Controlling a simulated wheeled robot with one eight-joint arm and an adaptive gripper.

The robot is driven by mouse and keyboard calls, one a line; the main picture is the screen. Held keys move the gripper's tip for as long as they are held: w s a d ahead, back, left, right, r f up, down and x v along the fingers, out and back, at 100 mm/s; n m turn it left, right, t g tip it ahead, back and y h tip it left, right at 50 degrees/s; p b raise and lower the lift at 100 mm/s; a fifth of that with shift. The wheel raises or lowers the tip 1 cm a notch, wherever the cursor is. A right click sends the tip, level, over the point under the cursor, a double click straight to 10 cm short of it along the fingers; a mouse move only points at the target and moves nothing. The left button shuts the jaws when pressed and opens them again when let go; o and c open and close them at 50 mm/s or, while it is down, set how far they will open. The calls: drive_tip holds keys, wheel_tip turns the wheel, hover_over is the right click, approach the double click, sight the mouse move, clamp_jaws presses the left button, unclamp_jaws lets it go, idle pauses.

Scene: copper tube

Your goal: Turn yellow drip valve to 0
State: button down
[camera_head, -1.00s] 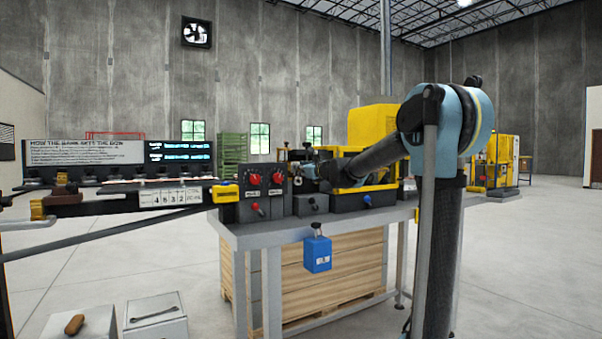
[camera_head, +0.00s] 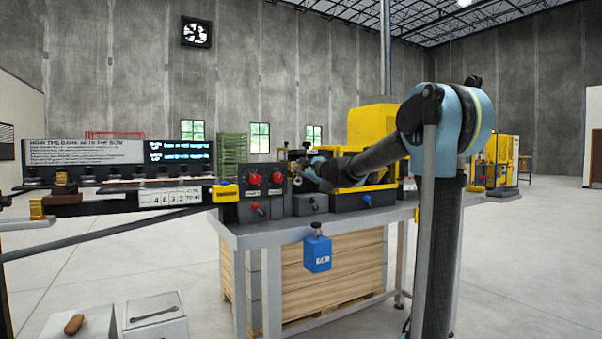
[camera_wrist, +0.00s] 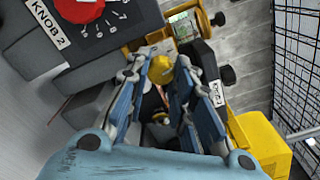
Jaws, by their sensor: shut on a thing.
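The yellow drip valve (camera_wrist: 161,77) shows as a small yellow knob between my fingertips in the wrist view. My gripper (camera_wrist: 163,64) has its two blue-and-grey fingers on either side of the knob and is shut on it. In the head view my gripper (camera_head: 301,170) is at the machine on the bench, just right of the red knobs, and the valve is too small and covered to make out. No scale or zero mark of the valve can be read.
A red dial labelled KNOB 2 (camera_wrist: 84,8) sits close to the left of my fingers. A yellow machine part (camera_wrist: 262,146) lies close on the right. Two red knobs stand on a panel (camera_head: 265,194). A blue box (camera_head: 317,254) hangs at the bench's front edge.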

drive_tip(key=shift+s+n, duration=0.15)
drive_tip(key=shift+n, duration=7.85)
drive_tip(key=c, duration=1.4)
unclamp_jaws()
drive_tip(key=shift+o, duration=0.2)
drive_tip(key=v, duration=1.1)
drive_tip(key=shift+s+d, duration=0.2)
drive_tip(key=shift+d, duration=0.1)
